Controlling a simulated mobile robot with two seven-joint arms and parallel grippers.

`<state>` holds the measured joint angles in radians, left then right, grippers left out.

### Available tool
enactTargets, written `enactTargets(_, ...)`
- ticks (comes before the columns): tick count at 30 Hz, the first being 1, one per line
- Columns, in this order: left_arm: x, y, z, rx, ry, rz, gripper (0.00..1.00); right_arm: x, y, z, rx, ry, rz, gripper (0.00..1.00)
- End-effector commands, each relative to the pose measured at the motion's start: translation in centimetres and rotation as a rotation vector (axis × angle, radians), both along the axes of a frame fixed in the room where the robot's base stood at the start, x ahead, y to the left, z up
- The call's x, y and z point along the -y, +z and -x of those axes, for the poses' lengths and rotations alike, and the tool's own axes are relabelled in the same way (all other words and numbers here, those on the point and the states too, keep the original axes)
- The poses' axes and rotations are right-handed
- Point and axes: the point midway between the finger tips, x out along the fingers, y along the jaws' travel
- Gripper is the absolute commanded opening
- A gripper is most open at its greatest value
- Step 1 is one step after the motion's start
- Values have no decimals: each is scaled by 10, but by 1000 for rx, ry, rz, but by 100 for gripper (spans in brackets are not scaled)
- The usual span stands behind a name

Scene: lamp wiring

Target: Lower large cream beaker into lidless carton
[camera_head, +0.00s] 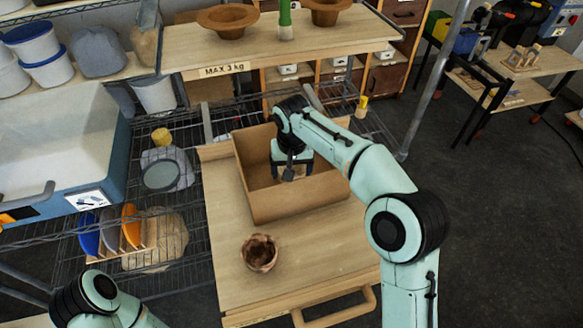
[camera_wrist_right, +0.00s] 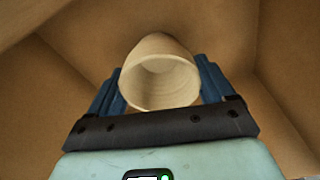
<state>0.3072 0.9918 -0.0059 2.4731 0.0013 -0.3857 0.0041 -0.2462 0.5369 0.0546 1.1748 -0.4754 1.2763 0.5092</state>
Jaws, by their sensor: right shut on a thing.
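The lidless carton (camera_head: 300,203) stands open on the wooden table, its brown walls upright. My right gripper (camera_head: 291,172) reaches down into the carton from above. In the right wrist view it is shut on the large cream beaker (camera_wrist_right: 160,80), with a blue finger at each side of it. The beaker's round open mouth faces the wrist camera, and brown carton walls surround it. In the head view the beaker is hidden by the gripper and arm. I cannot tell whether it touches the carton floor. My left arm shows at the bottom left, but its gripper is out of view.
A brown crumpled pot (camera_head: 260,253) stands on the wooden table (camera_head: 225,215) in front of the carton. A shelf marked "MAX 3 kg" (camera_head: 228,70) lies behind, holding brown bowls. A wire rack (camera_head: 200,235) and a large sink (camera_head: 60,140) are at the left.

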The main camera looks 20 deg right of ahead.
Motion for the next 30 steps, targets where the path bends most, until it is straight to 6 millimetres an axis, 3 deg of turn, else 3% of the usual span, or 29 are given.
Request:
enactTargets(2,0,0,0,0,0,0,100,0,0,0,0,0,0,47)
enactTargets(3,0,0,0,0,0,0,100,0,0,0,0,0,0,92)
enactTargets(4,0,0,0,0,0,0,100,0,0,0,0,0,0,100)
enactTargets(14,0,2,-1,1,0,0,100,0,8,0,2,0,-1,100)
enactTargets(30,0,30,-15,17,0,0,100,-3,116,13,4,0,-1,100)
